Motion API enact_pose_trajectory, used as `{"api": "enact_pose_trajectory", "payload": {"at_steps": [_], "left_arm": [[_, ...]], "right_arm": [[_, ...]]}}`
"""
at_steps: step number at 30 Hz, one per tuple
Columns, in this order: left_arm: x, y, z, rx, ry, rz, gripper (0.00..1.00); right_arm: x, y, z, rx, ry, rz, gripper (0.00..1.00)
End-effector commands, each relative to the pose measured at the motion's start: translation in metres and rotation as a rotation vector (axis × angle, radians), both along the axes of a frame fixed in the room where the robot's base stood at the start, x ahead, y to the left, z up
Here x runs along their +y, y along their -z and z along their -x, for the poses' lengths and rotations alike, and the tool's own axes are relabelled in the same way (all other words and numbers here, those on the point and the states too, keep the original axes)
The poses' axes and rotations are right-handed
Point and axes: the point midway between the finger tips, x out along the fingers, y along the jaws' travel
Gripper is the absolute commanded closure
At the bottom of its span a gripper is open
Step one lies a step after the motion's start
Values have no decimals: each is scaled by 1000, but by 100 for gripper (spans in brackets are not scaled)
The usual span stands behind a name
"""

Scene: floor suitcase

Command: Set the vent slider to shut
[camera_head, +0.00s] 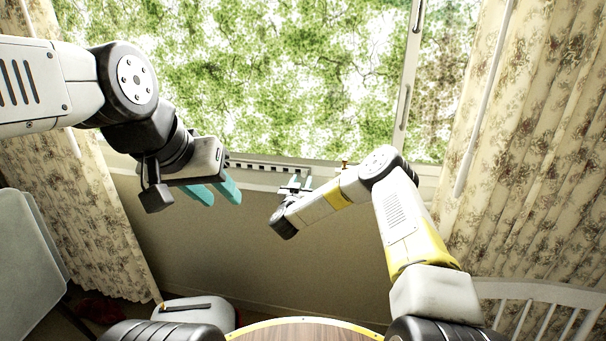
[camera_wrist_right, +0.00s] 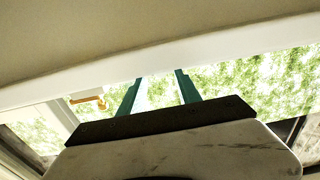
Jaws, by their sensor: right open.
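A dark-slotted vent strip (camera_head: 265,167) runs along the bottom of the window frame. A small brass-coloured piece (camera_head: 345,163) stands on the frame to its right; it also shows in the right wrist view (camera_wrist_right: 88,101). I cannot tell for sure whether it is the slider's tab. My right gripper (camera_head: 294,184) is at the sill, left of the brass piece. In the right wrist view its teal fingers (camera_wrist_right: 158,88) are apart with nothing between them. My left gripper (camera_head: 216,191) hangs in front of the sill, left of the right one, its teal fingers apart and empty.
Floral curtains (camera_head: 540,100) hang on both sides of the window (camera_head: 260,80). A white chair back (camera_head: 540,291) is at lower right. A grey case-like object (camera_head: 198,311) is at lower left. The wall below the sill is bare.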

Motion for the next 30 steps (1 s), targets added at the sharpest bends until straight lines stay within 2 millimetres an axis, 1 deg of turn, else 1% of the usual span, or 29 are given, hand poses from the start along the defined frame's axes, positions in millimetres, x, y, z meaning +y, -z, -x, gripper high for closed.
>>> {"api": "enact_pose_trajectory", "payload": {"at_steps": [1, 3, 6, 9, 15, 16, 20, 21, 22, 30], "left_arm": [[0, 0, 0, 0, 0, 0, 64], [0, 0, 0, 0, 0, 0, 64], [0, 0, 0, 0, 0, 0, 64], [0, 0, 0, 0, 0, 0, 64], [0, 0, 0, 0, 0, 0, 64], [0, 0, 0, 0, 0, 0, 64], [0, 0, 0, 0, 0, 0, 64], [0, 0, 0, 0, 0, 0, 64], [0, 0, 0, 0, 0, 0, 64], [0, 0, 0, 0, 0, 0, 64]], "right_arm": [[-2, 0, -8, -1, 3, -2, 60], [-3, 0, -16, -1, 2, -2, 60], [-4, 0, -23, 1, 0, -1, 60], [-5, 0, -27, 0, 0, -1, 60], [-5, 0, -27, 0, -1, 0, 60], [-5, 0, -27, 0, -1, 0, 62], [-5, 0, -27, 0, -1, 0, 87], [-5, 0, -27, 0, -1, 0, 95], [-5, 0, -27, 0, -1, 0, 100], [-5, 0, -27, 0, -2, 0, 100]]}}
